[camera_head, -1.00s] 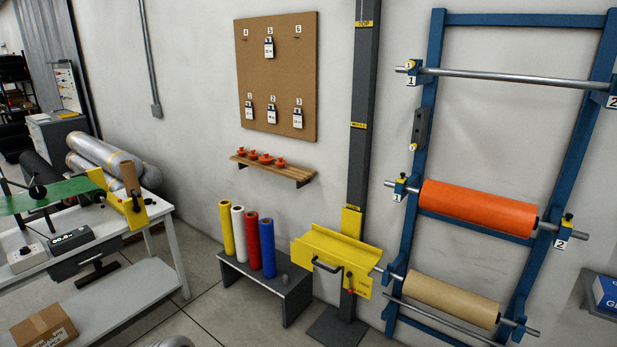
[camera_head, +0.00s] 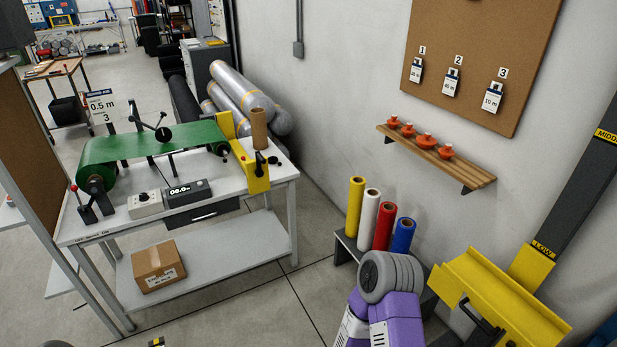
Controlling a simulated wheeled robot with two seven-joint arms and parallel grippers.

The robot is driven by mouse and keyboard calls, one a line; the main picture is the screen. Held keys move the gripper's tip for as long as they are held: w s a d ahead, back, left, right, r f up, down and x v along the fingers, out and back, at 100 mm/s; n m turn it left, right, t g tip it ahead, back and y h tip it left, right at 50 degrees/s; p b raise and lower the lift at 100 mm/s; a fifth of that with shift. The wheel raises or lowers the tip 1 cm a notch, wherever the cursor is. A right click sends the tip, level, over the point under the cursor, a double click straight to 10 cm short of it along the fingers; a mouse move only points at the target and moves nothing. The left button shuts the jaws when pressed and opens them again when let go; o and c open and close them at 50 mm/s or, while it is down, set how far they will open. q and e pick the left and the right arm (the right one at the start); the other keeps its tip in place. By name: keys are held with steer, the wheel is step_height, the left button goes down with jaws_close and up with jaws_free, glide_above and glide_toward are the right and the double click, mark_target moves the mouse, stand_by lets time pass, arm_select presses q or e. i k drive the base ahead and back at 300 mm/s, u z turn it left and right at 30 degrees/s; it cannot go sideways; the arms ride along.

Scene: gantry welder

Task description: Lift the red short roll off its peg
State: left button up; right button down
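The red roll (camera_head: 383,226) stands upright in a row on the low grey stand (camera_head: 345,247), between the white roll (camera_head: 368,215) and the blue roll (camera_head: 403,236). The yellow roll (camera_head: 355,206) is at the left end of the row. Any peg under the red roll is hidden. The lower ends of the red and blue rolls are hidden behind a grey and purple part of my arm. Neither of my grippers can be made out.
A white workbench (camera_head: 285,172) with a green belt machine (camera_head: 150,145) stands at the left, with a cardboard box (camera_head: 158,266) on its lower shelf. A yellow bracket (camera_head: 500,300) is at the right. A wooden shelf (camera_head: 480,172) is above the rolls. The floor (camera_head: 290,310) between is clear.

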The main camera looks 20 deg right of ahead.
mark_target(388, 211)
steer(key=z, duration=0.15)
steer(key=i, duration=1.95)
steer(key=z, duration=1.65)
steer(key=i, duration=0.85)
steer(key=z, duration=0.95)
steer(key=i, duration=0.45)
steer(key=u, duration=0.05)
